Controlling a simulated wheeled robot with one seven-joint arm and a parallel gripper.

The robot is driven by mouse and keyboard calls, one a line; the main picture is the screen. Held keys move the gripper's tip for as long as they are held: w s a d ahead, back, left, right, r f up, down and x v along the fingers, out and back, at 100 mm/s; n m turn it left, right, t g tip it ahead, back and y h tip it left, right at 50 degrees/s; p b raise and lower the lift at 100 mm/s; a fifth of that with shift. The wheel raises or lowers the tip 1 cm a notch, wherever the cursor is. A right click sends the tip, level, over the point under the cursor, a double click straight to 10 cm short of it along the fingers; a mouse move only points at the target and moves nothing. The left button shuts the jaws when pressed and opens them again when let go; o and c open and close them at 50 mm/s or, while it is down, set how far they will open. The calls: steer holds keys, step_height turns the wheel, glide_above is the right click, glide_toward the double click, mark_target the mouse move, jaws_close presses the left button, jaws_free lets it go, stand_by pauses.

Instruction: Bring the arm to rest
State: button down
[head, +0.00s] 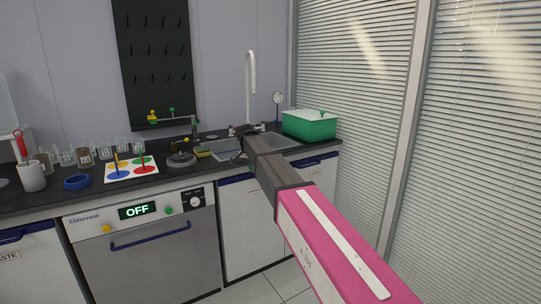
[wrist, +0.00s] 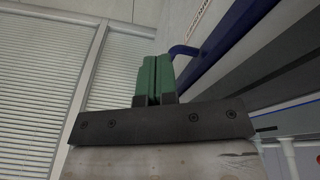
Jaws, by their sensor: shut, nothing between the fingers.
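My gripper (wrist: 156,80) shows in the wrist view as two green fingers side by side, shut with nothing between them. In the head view my arm, pink then dark grey, reaches from the lower right up toward the front of the sink (head: 270,142). The fingers cannot be made out in the head view.
A dark counter (head: 60,196) holds a green bin (head: 309,125), a white mug (head: 33,176), a blue ring (head: 77,182), a coloured-dot board (head: 132,169) and several glass beakers. Below is an appliance reading OFF (head: 137,211). Blinds (head: 345,110) cover the right side.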

steer(key=s+d+f+n, duration=0.4)
steer(key=s+d+f, duration=1.2)
steer(key=d+f, duration=0.1)
steer(key=s+d+f+n, duration=0.1)
steer(key=s+d+f, duration=0.2)
steer(key=s, duration=0.2)
steer(key=s+d+f+n+y, duration=0.1)
steer(key=s+d+f, duration=0.2)
steer(key=s, duration=0.3)
steer(key=s+d+f+g+y, duration=0.1)
steer(key=s+d+f, duration=0.2)
steer(key=s, duration=0.2)
steer(key=shift+s+d+f+n, duration=0.2)
steer(key=shift+s+d+n, duration=0.15)
steer(key=shift+s+n, duration=0.05)
